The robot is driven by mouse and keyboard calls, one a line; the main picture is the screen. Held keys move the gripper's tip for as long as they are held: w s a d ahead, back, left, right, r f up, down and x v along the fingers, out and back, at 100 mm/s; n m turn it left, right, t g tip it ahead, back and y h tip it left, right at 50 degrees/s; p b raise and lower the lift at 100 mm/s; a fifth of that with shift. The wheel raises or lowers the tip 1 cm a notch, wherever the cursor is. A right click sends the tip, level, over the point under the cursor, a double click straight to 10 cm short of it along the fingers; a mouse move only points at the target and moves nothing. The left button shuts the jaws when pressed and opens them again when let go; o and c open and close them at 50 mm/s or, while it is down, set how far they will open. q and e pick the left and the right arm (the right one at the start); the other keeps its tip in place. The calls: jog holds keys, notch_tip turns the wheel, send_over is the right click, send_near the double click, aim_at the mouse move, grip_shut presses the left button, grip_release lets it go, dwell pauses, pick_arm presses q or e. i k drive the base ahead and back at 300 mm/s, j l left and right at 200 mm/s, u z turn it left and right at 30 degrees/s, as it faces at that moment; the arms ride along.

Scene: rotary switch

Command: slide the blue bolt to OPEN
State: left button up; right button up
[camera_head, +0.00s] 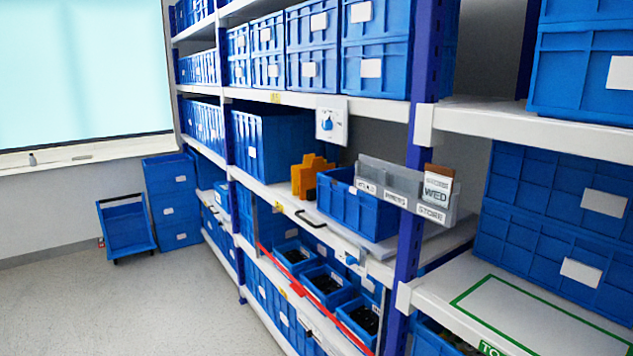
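A small blue part that looks like the bolt (351,258) sits on a white plate at the front edge of the middle shelf. It is too small to read any marking or tell its position. A blue knob (327,122) is on a white panel (340,134) higher up on the rack. Neither of my grippers shows in the head view.
A blue bin (345,208) and orange blocks (308,176) stand on the shelf above the bolt. A grey card holder (390,180) juts out beside the upright. A red bar (298,290) crosses the lower bins.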

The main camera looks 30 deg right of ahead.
aim_at(350, 260)
jog(key=z, duration=1.4)
jog(key=i+j, duration=0.15)
jog(key=i, duration=0.2)
jog(key=i+j+u, duration=0.1)
jog(key=i, duration=0.25)
jog(key=i+j, duration=0.25)
jog(key=i, duration=0.15)
